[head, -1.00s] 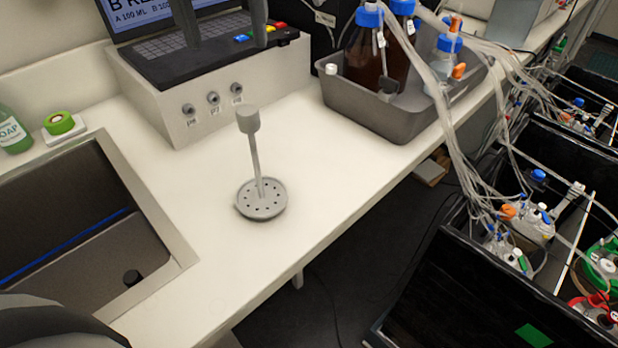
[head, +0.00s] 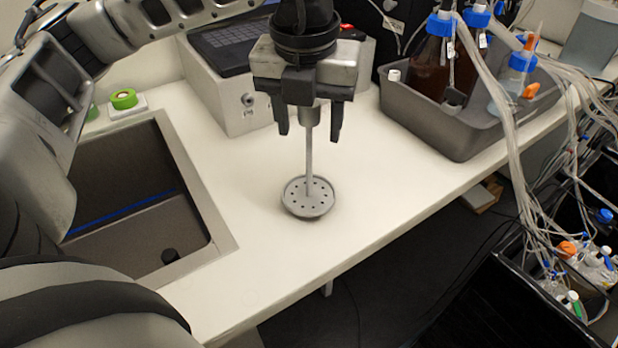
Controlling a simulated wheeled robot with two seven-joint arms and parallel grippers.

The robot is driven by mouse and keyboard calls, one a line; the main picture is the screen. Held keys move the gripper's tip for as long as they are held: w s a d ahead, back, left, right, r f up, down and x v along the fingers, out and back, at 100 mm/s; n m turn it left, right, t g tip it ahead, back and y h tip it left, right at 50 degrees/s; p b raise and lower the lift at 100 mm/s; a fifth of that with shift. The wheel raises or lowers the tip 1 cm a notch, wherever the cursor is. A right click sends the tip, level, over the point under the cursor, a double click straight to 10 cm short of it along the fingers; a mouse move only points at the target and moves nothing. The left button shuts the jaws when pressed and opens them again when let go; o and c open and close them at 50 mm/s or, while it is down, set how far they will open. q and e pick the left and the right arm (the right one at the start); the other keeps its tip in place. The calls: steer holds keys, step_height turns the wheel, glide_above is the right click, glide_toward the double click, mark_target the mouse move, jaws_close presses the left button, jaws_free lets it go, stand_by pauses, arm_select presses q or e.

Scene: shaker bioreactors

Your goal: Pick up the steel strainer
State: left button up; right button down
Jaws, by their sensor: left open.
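The steel strainer (head: 308,197) stands upright on the white counter, its round perforated disc down and its thin stem up. My left gripper (head: 309,136) is above it, pointing down and open. Its two fingers are on either side of the strainer's knob (head: 311,115), which shows between them with its top hidden by the gripper. I cannot tell whether the fingers touch the knob. My right gripper is not in view.
A sink (head: 140,200) is set in the counter at left. A white control box (head: 225,95) stands behind the strainer. A grey tray (head: 455,135) with bottles and tubing is at right. The counter (head: 250,245) around the disc is clear; its front edge drops to a dark floor.

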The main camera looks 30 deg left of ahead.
arm_select(q)
steer(key=shift+w+f, duration=0.15)
steer(key=shift+f, duration=0.6)
steer(key=c, duration=1.1)
steer(key=shift+r, duration=0.15)
